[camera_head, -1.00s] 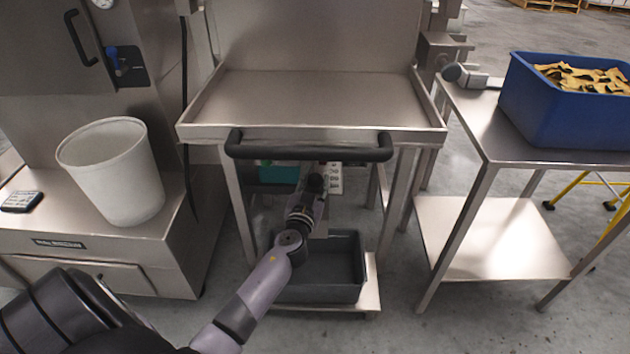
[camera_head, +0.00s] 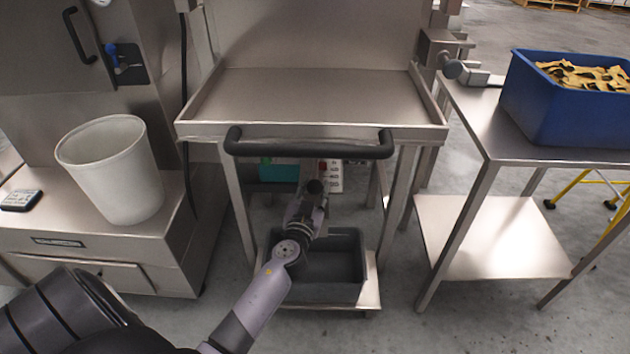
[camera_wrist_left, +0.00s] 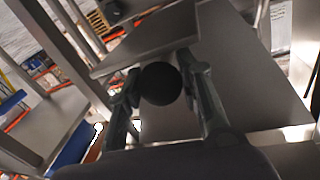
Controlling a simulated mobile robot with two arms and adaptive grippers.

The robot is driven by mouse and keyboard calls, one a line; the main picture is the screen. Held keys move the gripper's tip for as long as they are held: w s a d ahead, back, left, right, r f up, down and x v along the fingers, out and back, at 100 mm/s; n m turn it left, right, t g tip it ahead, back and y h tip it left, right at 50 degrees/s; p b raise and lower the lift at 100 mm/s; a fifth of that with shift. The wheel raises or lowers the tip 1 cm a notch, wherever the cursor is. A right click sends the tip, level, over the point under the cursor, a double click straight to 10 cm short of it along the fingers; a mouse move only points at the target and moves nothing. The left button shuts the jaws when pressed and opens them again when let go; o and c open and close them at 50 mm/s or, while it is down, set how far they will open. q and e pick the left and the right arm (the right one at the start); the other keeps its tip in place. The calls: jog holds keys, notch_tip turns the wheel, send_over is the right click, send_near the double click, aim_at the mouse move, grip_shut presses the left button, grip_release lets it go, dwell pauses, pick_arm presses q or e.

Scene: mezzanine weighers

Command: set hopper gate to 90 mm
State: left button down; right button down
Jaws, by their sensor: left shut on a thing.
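The steel hopper pan (camera_head: 315,98) stands in the middle of the head view, with a black bar handle (camera_head: 310,152) across its front. My left arm reaches under it. My left gripper (camera_head: 311,198) is below the bar, at a dark round knob (camera_head: 315,187). In the left wrist view, the two fingers of this gripper (camera_wrist_left: 163,92) are on either side of the black ball knob (camera_wrist_left: 161,83), shut on it. A flat metal plate lies behind the knob; I cannot tell whether it is the gate. No opening scale is readable. My right gripper is not in view.
A grey bin (camera_head: 345,290) stands on the low shelf below my left forearm. A panel with a red button (camera_head: 323,167) is behind the knob. A white bucket (camera_head: 110,170) stands left, a blue crate (camera_head: 570,115) on a table right. Stand legs flank the arm.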

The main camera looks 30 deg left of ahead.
pick_arm(q)
jog(key=d+b+v, duration=0.1)
jog(key=v, duration=0.5)
jog(key=shift+w, duration=0.2)
jog(key=shift+d+f, duration=0.15)
jog(key=shift+f, duration=0.05)
jog(key=c, duration=1.6)
grip_release()
jog(key=o, duration=0.4)
jog(key=shift+s+r, duration=0.15)
jog(key=shift+r, duration=0.05)
jog(key=shift+o, duration=0.5)
